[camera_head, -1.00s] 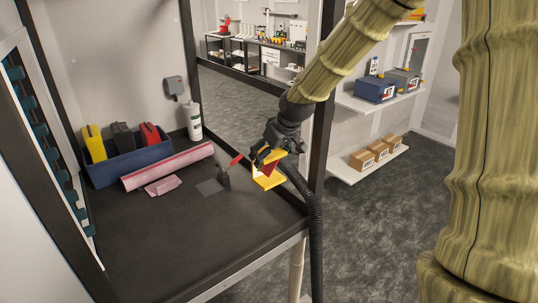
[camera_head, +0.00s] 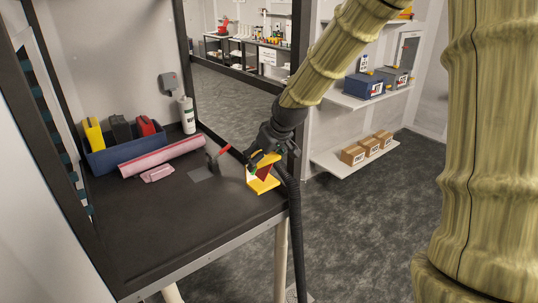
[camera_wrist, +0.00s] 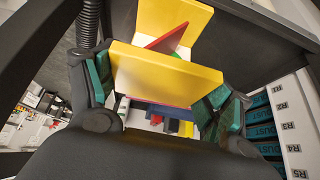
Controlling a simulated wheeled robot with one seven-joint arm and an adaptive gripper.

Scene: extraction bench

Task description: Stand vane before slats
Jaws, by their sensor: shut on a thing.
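The vane (camera_head: 263,186) is a yellow angled piece with a red triangular part and a little green on it. My gripper (camera_head: 262,160) is shut on it and holds it by the bench's right edge; I cannot tell its height above the top. In the wrist view the vane (camera_wrist: 160,75) sits between the teal finger pads of my gripper (camera_wrist: 157,92), its yellow panels spread wide. The teal slats (camera_head: 72,178) stand in a frame at the far left, mostly cut off by a dark post. They also show in the wrist view (camera_wrist: 262,115), beside labels R1 to R5.
On the dark bench (camera_head: 160,235) lie a pink roll (camera_head: 165,155), a small pink piece (camera_head: 157,174) and a red-handled tool (camera_head: 217,157). A blue bin (camera_head: 125,155) and a white bottle (camera_head: 187,116) stand at the back. The front of the bench is clear.

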